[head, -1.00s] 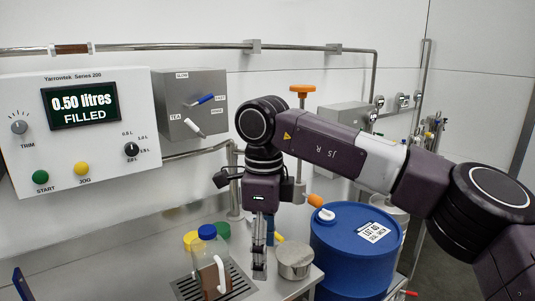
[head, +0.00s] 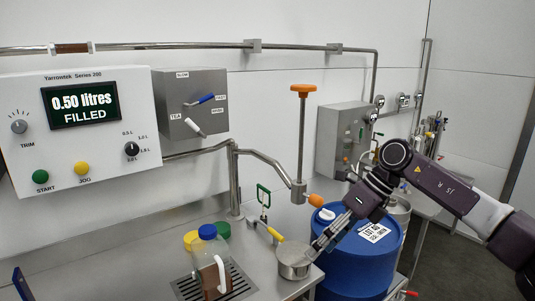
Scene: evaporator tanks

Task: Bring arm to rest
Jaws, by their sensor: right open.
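My right arm comes in from the right, and its gripper (head: 314,252) points down and left. The gripper is open, in front of the blue drum (head: 345,270) and close to the round steel pot (head: 292,262) at the bench edge. I cannot tell whether it touches the pot. My left gripper is not in view. A jug with a blue lid and white handle (head: 222,276) stands on the drain grate, with brown contents low inside.
The white panel (head: 85,125) reads 0.50 litres FILLED. A grey box with levers (head: 190,103) hangs beside it. A pipe with an orange-topped valve (head: 303,90) rises behind the bench (head: 140,255). Yellow and green lids lie behind the jug.

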